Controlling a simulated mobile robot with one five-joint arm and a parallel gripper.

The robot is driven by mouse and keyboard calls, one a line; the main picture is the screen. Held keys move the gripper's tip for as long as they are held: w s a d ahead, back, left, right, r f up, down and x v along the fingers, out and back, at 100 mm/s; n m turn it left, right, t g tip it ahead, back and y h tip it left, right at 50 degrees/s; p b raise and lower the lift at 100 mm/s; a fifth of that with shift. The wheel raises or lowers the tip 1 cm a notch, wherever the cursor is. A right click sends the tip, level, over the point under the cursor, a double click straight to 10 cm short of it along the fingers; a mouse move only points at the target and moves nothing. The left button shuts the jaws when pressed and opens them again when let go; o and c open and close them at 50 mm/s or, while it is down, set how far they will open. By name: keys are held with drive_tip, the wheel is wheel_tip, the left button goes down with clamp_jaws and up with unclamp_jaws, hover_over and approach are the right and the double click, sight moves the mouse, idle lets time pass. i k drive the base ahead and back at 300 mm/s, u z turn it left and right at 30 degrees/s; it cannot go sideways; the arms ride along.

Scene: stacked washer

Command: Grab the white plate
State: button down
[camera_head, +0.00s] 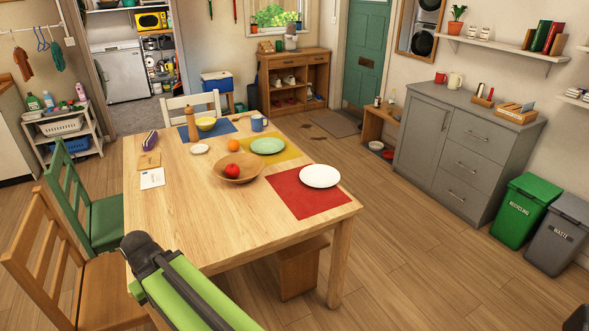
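The white plate (319,176) lies flat on a red placemat (300,200) near the right front corner of the wooden table (190,225). Nothing covers it. A much smaller white dish (199,149) lies farther back on the table. My green and black arm shows at the bottom, left of centre, in front of the table's near edge and well apart from the plate. I see no gripper fingers in this view.
A wooden bowl (238,172) with a red fruit stands left of the plate. A green plate (268,146) is behind it. Chairs (93,223) line the table's left side, and a stool (300,270) stands under its front edge. The floor right of the table (430,255) is clear.

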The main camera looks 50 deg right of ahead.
sight(315, 175)
drive_tip(key=u, duration=1.75)
drive_tip(key=k, duration=1.2)
drive_tip(key=z, duration=2.45)
drive_tip(key=i, duration=0.2)
drive_tip(key=u, duration=0.6)
